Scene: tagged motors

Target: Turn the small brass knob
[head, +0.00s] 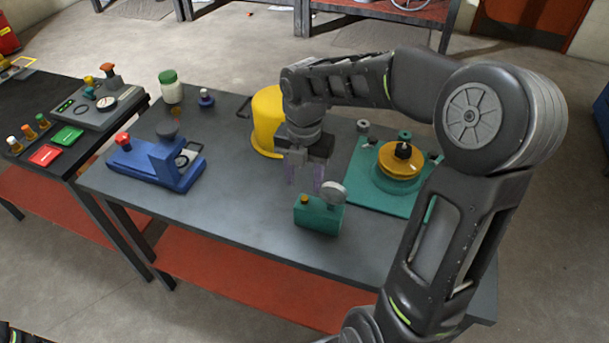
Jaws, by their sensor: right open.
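A small brass knob (304,199) sits on top of the left end of a green box (318,218) near the table's front edge. A round grey disc (333,193) stands on the same box, to the right of the knob. My right gripper (304,182) points down just above and behind the box, close to the knob. Its two fingers are apart with nothing between them. I cannot tell whether a finger touches the knob or the box. My left gripper is out of view.
A yellow container (267,118) stands right behind my right gripper. A teal plate with a large brass dial (401,160) lies to the right, partly behind my arm. A blue device (158,165) stands at left. The grey table (240,205) is bare between them.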

